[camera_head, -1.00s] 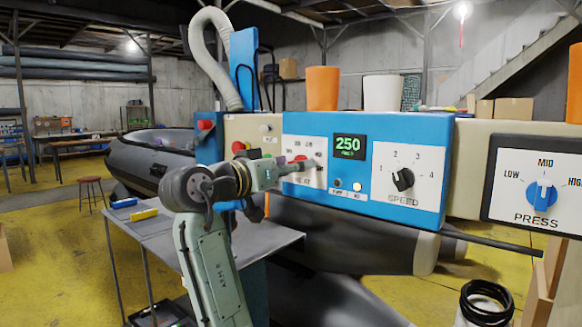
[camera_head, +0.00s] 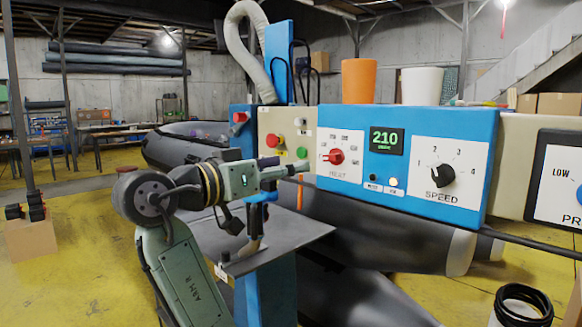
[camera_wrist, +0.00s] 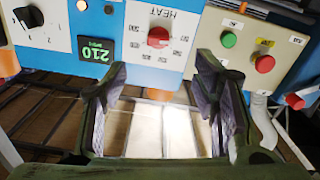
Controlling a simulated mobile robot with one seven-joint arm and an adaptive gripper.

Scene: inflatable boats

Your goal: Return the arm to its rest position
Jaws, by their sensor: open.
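My arm (camera_head: 185,262) reaches up from the bottom left in the head view, with its forearm level toward the control panel. My gripper (camera_head: 300,168) is at the panel's left side, just left of the red HEAT knob (camera_head: 337,156). In the wrist view, my gripper (camera_wrist: 160,78) has its two fingers wide apart with nothing between them. The HEAT knob (camera_wrist: 158,38) shows beyond the fingertips, apart from them. The green display (camera_head: 386,140) reads 210.
The blue panel (camera_head: 400,205) also carries a black SPEED knob (camera_head: 442,175). Red and green buttons (camera_head: 272,140) sit left of HEAT. A grey table (camera_head: 310,232) lies below my forearm. Orange (camera_head: 359,82) and white (camera_head: 421,86) cups stand on top.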

